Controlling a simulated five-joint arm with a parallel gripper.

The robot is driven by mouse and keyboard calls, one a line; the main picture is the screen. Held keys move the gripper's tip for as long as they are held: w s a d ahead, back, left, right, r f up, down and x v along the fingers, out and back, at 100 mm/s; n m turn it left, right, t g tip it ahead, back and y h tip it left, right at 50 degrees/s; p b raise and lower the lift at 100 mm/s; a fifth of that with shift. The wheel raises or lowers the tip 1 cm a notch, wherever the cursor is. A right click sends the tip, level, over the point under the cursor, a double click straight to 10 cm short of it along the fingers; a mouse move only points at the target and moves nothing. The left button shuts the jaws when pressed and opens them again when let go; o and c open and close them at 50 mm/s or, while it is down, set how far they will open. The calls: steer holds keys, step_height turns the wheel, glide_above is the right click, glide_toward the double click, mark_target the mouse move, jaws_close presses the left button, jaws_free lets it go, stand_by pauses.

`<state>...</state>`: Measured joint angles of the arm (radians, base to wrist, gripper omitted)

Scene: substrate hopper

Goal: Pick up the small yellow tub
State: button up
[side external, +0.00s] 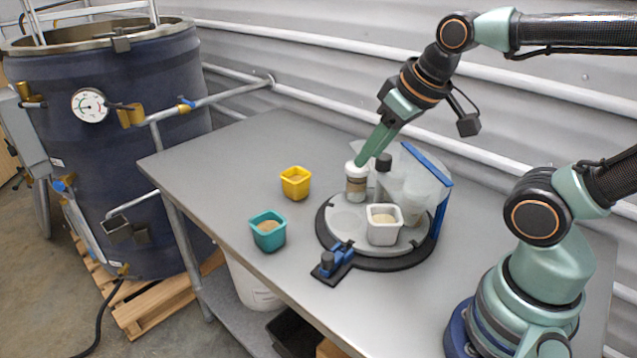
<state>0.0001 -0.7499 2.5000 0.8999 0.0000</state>
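The small yellow tub (295,190) stands upright on the grey table, left of the round black-rimmed platform, with tan material inside. It is clear of other things. My gripper (364,157) points down and to the left, with its green fingers at or just above the white lid of a small jar (356,188) on the platform. It is to the right of the yellow tub and apart from it. The fingers overlap in this view, so their opening is hidden. I cannot tell whether they touch the jar.
A teal tub (268,238) stands in front of the yellow one. The round platform (343,215) holds a white tub (383,232), a dark-capped bottle (383,172) and clear containers beside a blue-edged upright panel (427,163). The table's left side (210,160) is free. A large blue tank (110,170) stands beyond it.

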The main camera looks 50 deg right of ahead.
steer(key=n+g, duration=0.5)
steer(key=n, duration=1.3)
glide_above(305, 197)
step_height(305, 197, down, 12)
step_height(305, 197, down, 12)
steer(key=shift+r, duration=0.15)
jaws_close()
steer(key=shift+r, duration=0.1)
